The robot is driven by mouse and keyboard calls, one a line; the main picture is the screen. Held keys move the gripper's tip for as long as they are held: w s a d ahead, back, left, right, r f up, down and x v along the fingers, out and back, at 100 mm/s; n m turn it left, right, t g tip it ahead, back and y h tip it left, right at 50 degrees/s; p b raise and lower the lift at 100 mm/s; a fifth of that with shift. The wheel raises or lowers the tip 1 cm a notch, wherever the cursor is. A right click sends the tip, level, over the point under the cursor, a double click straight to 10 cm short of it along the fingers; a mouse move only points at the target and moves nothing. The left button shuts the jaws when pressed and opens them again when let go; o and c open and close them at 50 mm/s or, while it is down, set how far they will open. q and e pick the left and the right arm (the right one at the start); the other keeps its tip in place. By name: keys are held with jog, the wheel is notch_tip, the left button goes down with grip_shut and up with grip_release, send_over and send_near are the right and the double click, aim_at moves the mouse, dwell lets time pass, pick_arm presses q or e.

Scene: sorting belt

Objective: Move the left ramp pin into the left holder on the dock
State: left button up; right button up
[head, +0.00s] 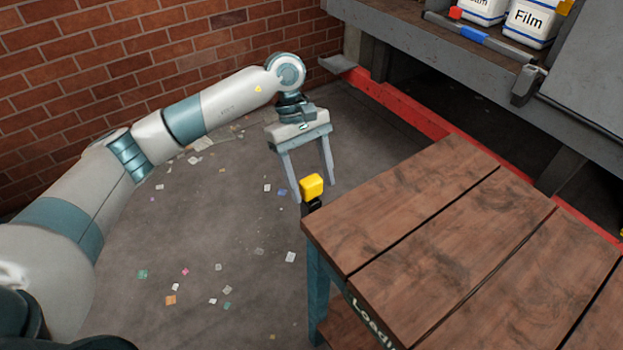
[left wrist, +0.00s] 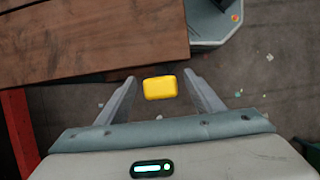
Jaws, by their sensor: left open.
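A yellow block-shaped head (head: 312,186), which looks like the left ramp pin, stands on a small black mount at the near left corner of the wooden table. In the left wrist view the yellow head (left wrist: 159,88) lies between the two fingers, with a gap on each side. My left gripper (head: 314,193) points down over it, open, with its fingertips about level with the yellow head; contact is not visible. The dock (head: 440,58) is at the upper right; I cannot clearly make out which part is its left holder. My right gripper is not in view.
The wooden-topped table (head: 430,230) fills the right, its near left edge close to my fingers. A red edge (head: 420,118) runs along the dock. White Film containers (head: 530,20) stand on the dock. A brick wall (head: 130,60) is behind my left arm. Paper scraps litter the floor.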

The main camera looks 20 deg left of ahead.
pick_arm(q)
jog(key=shift+w+a+r, duration=0.15)
jog(key=shift+w+r, duration=0.05)
jog(key=shift+r, duration=0.4)
jog(key=p+v, duration=0.2)
jog(key=v, duration=1.4)
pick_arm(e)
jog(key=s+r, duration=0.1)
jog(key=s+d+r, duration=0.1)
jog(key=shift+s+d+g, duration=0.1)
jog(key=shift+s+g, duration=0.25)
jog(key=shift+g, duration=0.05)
pick_arm(q)
jog(key=shift+a, duration=0.15)
